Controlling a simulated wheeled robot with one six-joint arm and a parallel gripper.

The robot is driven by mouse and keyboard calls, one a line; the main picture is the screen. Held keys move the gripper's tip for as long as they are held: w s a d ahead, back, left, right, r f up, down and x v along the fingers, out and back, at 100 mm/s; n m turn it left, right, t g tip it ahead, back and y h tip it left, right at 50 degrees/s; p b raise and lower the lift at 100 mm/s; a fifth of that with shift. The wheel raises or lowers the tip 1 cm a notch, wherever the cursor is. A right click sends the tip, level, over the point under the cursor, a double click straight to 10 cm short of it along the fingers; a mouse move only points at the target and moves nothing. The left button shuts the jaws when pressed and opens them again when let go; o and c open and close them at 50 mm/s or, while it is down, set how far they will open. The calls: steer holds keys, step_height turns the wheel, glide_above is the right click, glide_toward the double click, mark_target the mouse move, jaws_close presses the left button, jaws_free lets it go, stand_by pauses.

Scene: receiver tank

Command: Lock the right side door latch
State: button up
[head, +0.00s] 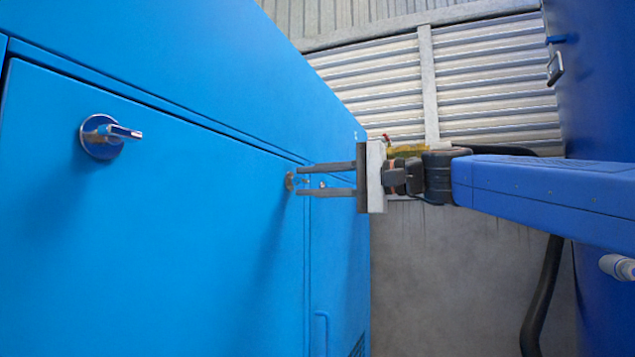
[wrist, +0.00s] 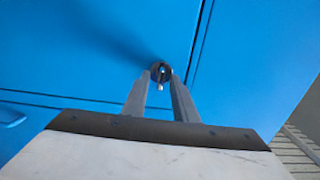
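The blue cabinet door (head: 150,230) carries two metal latches. The right latch (head: 290,181) is small and round, near the door's right seam; it also shows in the wrist view (wrist: 160,72), with a short bright handle pointing toward the camera. My gripper (head: 302,180) reaches in from the right, its two dark fingers one above the other in the head view. In the wrist view my gripper (wrist: 160,82) has its fingertips on either side of the latch handle, with a visible gap around it. The fingers partly hide the latch in the head view. Its exact turn is hard to tell.
The left latch (head: 103,136) has a lever sticking out to the right. A blue panel with a handle (head: 321,333) lies right of the seam. A corrugated wall (head: 480,85) stands behind. A dark blue surface (head: 600,90) bounds the right side.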

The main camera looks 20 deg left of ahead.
steer(key=s+d, duration=0.1)
steer(key=d, duration=1.6)
steer(key=shift+s+d, duration=0.15)
steer(key=shift+d, duration=0.05)
steer(key=shift+f, duration=0.1)
steer(key=s+d+f+m+t+h, duration=0.1)
steer(key=d+f+t+h, duration=0.15)
steer(key=f, duration=0.65)
steer(key=s+d+f+t+h, duration=0.1)
steer(key=s+d+f+h, duration=0.2)
steer(key=f, duration=0.5)
steer(key=s+d+f+h, duration=0.4)
steer(key=d+f, duration=0.5)
steer(key=f, duration=0.4)
steer(key=s+d+f+n+h, duration=0.1)
steer(key=s+d+f+h, duration=0.3)
steer(key=f, duration=0.9)
steer(key=s+d+f+n+h, duration=0.1)
steer(key=s+d+f+h, duration=0.3)
steer(key=s+d+f, duration=0.4)
steer(key=d+f, duration=0.6)
steer(key=shift+s, duration=0.25)
steer(key=shift+h, duration=0.25)
